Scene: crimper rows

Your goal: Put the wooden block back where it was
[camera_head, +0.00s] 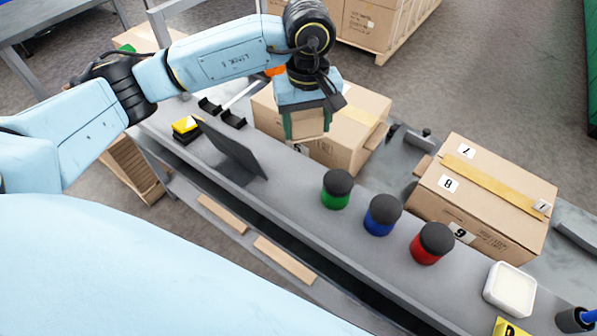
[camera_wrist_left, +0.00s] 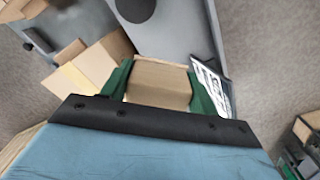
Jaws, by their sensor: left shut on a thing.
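My left gripper (camera_head: 307,128) is shut on the wooden block (camera_head: 309,122), a light brown piece between its green fingers. The left wrist view shows the block (camera_wrist_left: 159,84) filling the gap between both fingers. The block is held above the grey shelf (camera_head: 291,205), in front of a cardboard box (camera_head: 362,118) in the head view. A dark upright panel (camera_head: 230,152) stands on the shelf left of the gripper. Part of the block is hidden by the fingers. My right gripper is not in view.
Jars with black lids, green (camera_head: 336,190), blue (camera_head: 381,216) and red (camera_head: 431,245), stand along the shelf. A white tray (camera_head: 509,289) is farther right. A yellow and black item (camera_head: 186,128) lies at the left. A large carton (camera_head: 483,196) is behind. Bare shelf shows between panel and green jar.

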